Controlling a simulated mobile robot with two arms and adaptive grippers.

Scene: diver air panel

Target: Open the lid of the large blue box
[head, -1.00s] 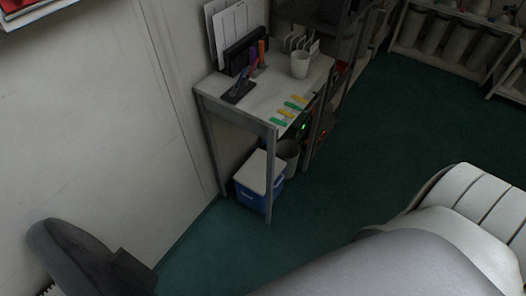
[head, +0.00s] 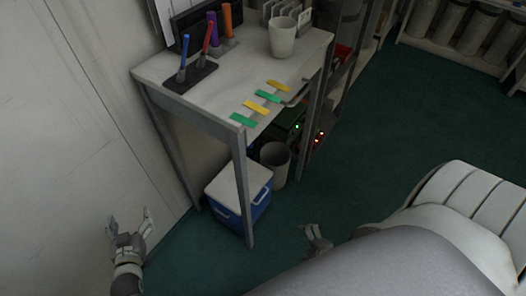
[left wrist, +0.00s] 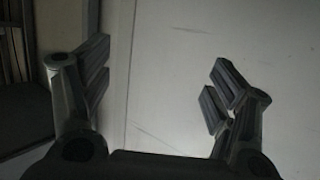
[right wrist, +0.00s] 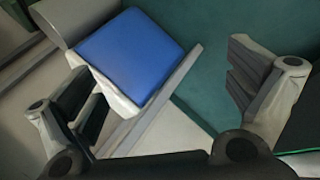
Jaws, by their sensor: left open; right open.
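The large blue box (head: 258,207) stands on the floor under the side table, with a white lid (head: 237,187) that looks shut. A table leg crosses in front of it. In the right wrist view the blue side of the box (right wrist: 130,58) shows, with a white part along its edge. My right gripper (head: 316,236) is open and empty, low to the right of the box and apart from it; my arm partly hides it. It also shows in the right wrist view (right wrist: 163,75). My left gripper (head: 131,222) is open and empty by the wall, left of the box.
The table (head: 215,95) carries pens, coloured tags and a white cup (head: 282,36). Its front leg (head: 243,190) stands before the box. A grey bin (head: 275,164) stands just right of the box. Green floor (head: 390,130) is clear to the right.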

